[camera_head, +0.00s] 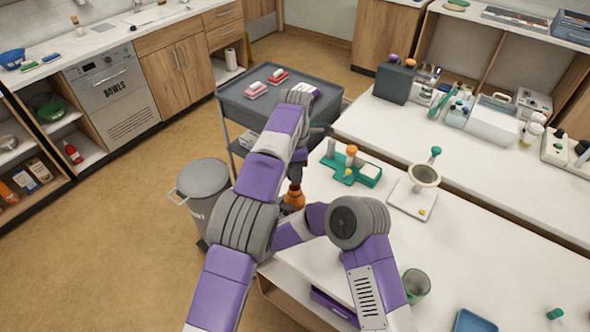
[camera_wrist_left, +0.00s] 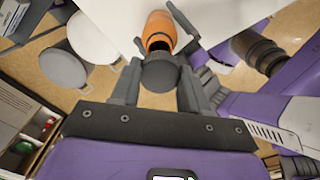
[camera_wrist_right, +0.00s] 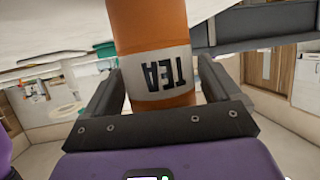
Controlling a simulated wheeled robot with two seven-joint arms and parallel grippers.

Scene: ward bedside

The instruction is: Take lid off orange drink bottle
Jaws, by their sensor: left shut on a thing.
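The orange drink bottle (camera_head: 294,198) is held in the air beside the table's left edge. In the right wrist view the bottle (camera_wrist_right: 150,30) has a pale label reading TEA, upside down. My right gripper (camera_wrist_right: 160,72) is shut around it, one finger on each side. My left gripper (camera_wrist_left: 162,58) is shut on the dark grey lid (camera_wrist_left: 160,74), close above the bottle top. In the left wrist view a dark opening shows in the bottle (camera_wrist_left: 160,22) beside the lid. The lid looks apart from the mouth. My arm hides part of the bottle in the head view.
The white table (camera_head: 330,262) lies to the right, with a green rack (camera_head: 368,172), a mortar on a pale base (camera_head: 424,178) and a green mug (camera_head: 416,282). A grey trolley (camera_head: 235,88) stands behind and a lidded bin (camera_head: 203,180) at left. Floor shows at left.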

